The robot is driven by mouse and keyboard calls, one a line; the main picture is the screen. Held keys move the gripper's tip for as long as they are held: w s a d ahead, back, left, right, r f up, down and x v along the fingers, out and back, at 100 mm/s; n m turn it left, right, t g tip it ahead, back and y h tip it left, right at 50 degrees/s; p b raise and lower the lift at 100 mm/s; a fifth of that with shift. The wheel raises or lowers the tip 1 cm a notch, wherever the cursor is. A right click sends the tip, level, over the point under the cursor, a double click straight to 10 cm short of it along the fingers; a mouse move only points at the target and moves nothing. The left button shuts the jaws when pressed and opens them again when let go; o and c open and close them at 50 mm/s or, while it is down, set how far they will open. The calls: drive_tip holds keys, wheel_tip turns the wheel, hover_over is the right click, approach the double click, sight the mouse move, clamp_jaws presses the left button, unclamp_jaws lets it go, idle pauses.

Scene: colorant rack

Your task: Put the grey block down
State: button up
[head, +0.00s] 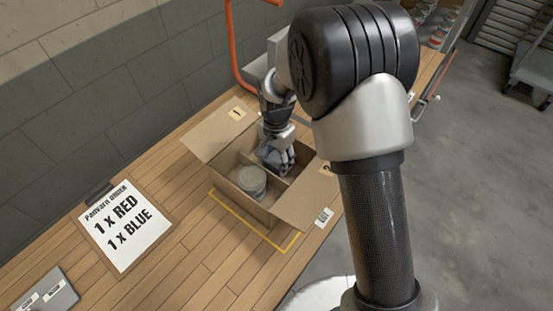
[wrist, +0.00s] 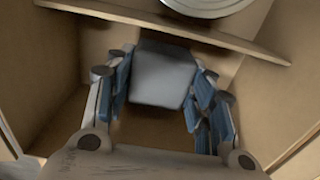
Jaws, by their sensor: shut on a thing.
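The grey block (wrist: 161,76) is between the fingers of my gripper (wrist: 160,90) in the wrist view, with blue pads against both its sides. In the head view my gripper (head: 276,155) is down inside the open cardboard box (head: 240,207), in the compartment behind the divider. The arm and fingers hide most of the block there. I cannot tell whether the block touches the box floor.
A round grey can (head: 252,181) stands in the box's other compartment, across the divider (wrist: 170,25). The box flaps are spread open. A yellow outline (head: 257,234) surrounds the box on the wooden bench. An order sheet (head: 124,227) lies to the left.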

drive_tip(key=shift+f, duration=0.15)
drive_tip(key=o, duration=0.8)
wheel_tip(320, 180, up, 13)
drive_tip(key=p, duration=0.3)
drive_tip(key=shift+f, duration=0.2)
wheel_tip(320, 180, up, 6)
drive_tip(key=n, duration=0.1)
hover_over(277, 159)
drive_tip(key=s+d, duration=0.3)
drive_tip(key=s+d+r+n+t, duration=0.2)
drive_tip(key=s+d+r, duration=0.3)
drive_tip(key=s+r, duration=0.2)
drive_tip(key=shift+s+d+r+n+t+p, duration=0.1)
drive_tip(key=shift+s+d+r+n+t, duration=0.6)
drive_tip(key=shift+s, duration=1.9)
drive_tip(key=shift+s+d+r+n+t+p, duration=0.2)
drive_tip(key=shift+s+d+n, duration=0.95)
drive_tip(key=shift+s, duration=1.5)
drive_tip(key=shift+s+d+r+n+t, duration=0.5)
drive_tip(key=shift+s+d, duration=0.8)
drive_tip(key=shift+s, duration=1.3)
